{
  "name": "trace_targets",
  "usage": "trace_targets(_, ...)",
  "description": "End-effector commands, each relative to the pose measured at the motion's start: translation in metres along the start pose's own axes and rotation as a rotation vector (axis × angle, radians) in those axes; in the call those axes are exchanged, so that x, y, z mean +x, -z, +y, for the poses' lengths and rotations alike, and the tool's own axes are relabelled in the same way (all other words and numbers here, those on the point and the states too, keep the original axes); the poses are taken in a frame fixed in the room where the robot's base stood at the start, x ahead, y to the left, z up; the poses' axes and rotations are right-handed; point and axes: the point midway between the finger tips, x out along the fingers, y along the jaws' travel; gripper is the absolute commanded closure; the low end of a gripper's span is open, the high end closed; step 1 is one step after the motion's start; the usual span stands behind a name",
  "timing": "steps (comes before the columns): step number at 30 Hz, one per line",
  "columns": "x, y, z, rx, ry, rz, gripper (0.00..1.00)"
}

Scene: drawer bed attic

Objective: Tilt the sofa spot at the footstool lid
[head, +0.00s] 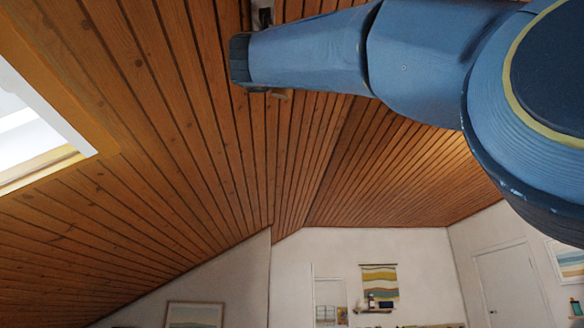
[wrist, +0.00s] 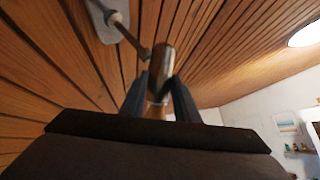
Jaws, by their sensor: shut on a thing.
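The sofa spot (wrist: 162,60), a short brown cylinder, is held between the two dark fingers of my gripper (wrist: 160,84) in the wrist view. A thin arm joins it to a grey mounting plate (wrist: 105,22) on the sloping wood ceiling. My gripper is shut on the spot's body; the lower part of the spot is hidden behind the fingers. In the head view my blue arm hides the gripper and most of the spot. The footstool and its lid are in neither view.
The plank ceiling (head: 170,130) is close around my arm. A skylight (head: 35,125) is at the left in the head view. Below are a wall hanging (head: 380,280), small shelves, a door (head: 508,285) and framed pictures. A round lit lamp (wrist: 308,34) shows in the wrist view.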

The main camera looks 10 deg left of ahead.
Motion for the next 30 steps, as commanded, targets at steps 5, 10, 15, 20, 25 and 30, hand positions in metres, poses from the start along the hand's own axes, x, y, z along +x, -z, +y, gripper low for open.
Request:
trace_targets(5, 0.000, -0.002, 0.000, 0.000, -0.002, -0.002, 1.00)
trace_targets(10, 0.000, -0.002, 0.000, -0.001, -0.002, -0.002, 0.53)
trace_targets(15, 0.000, -0.001, 0.000, -0.002, -0.001, -0.001, 0.53)
trace_targets(20, -0.001, 0.000, 0.000, -0.002, -0.001, -0.001, 0.53)
trace_targets(25, -0.013, 0.002, 0.000, -0.002, -0.002, 0.000, 0.53)
trace_targets(30, -0.035, 0.003, -0.001, 0.001, -0.003, 0.001, 0.53)
